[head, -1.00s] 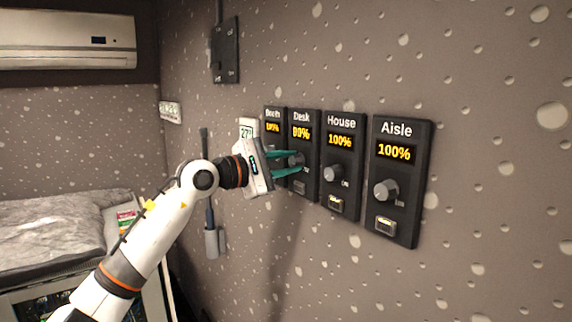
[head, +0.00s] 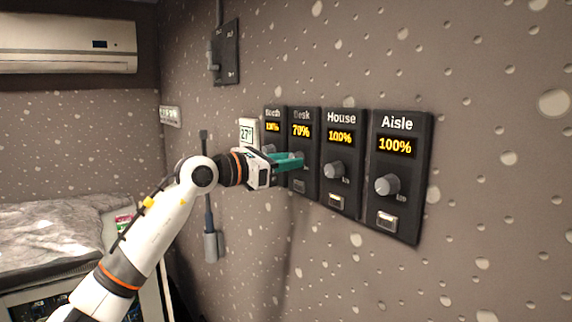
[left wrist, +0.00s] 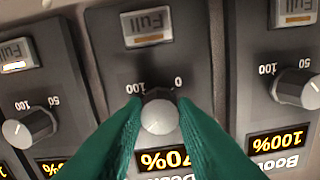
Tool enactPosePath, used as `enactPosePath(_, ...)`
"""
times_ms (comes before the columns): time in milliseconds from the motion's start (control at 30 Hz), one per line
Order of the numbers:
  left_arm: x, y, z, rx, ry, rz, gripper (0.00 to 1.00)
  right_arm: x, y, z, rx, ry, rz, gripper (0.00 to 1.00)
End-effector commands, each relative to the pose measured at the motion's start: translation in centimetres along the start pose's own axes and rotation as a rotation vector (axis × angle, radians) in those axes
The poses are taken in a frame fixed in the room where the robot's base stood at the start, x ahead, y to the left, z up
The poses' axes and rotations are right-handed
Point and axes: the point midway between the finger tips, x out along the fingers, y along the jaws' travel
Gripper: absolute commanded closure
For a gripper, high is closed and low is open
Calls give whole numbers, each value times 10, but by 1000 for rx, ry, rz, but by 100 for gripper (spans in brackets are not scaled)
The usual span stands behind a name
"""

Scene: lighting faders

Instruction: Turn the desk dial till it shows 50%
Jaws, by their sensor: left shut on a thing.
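The Desk panel (head: 302,180) is a dark wall plate between the Booth and House panels, and its yellow display (head: 301,131) reads 70%. In the left wrist view the panel appears upside down, with the display (left wrist: 168,160) showing 70%. The grey desk dial (left wrist: 159,115) sits between the green fingers of my left gripper (left wrist: 158,108), which is shut on it. In the head view my left gripper (head: 290,161) reaches the dial from the left and mostly hides it. My right gripper is not in view.
The Booth panel (head: 274,115) is to the left; the House panel (head: 341,190) and Aisle panel (head: 402,220), both at 100%, are to the right. Their knobs stick out close by. A button (left wrist: 147,27) marked Full is on the Desk panel. A dark switch box (head: 225,55) hangs above.

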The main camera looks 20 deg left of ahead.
Motion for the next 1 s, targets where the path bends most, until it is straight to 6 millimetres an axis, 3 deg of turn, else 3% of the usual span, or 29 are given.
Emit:
enactPosePath(600, 0, 0, 0, -581, -1, -1, 97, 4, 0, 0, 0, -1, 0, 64)
enactPosePath(1000, 0, 0, -1, -849, 1, 0, 97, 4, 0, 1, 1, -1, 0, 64)
